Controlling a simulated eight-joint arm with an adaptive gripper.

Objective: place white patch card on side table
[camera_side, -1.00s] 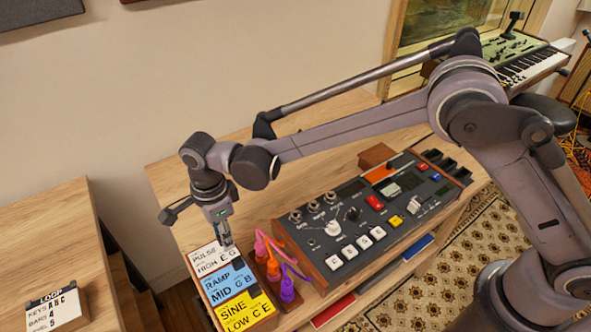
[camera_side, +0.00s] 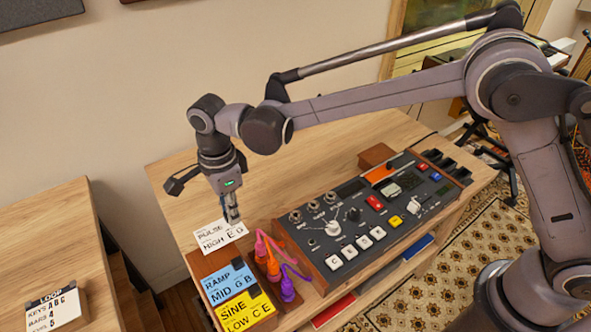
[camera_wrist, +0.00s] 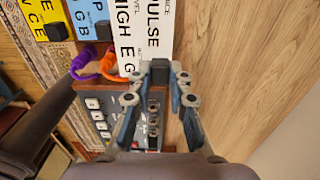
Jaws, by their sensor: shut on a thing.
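The white patch card (camera_side: 216,236), marked PULSE, HIGH and E G, is held by its edge above the wooden card rack (camera_side: 199,265). My gripper (camera_side: 233,216) is shut on this card. In the wrist view the card (camera_wrist: 144,32) extends from my gripper's fingertips (camera_wrist: 158,74). The side table (camera_side: 48,232) is the wooden surface at the left in the side view, apart from the main desk. My gripper is to its right, over the main desk's left end.
The blue card (camera_side: 229,281) and yellow card (camera_side: 247,311) lie in the rack. Pink, orange and purple plugs with cables (camera_side: 274,265) stand beside it, near the synth panel (camera_side: 360,215). A LOOP card (camera_side: 55,310) sits on the side table's front; its rest is bare.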

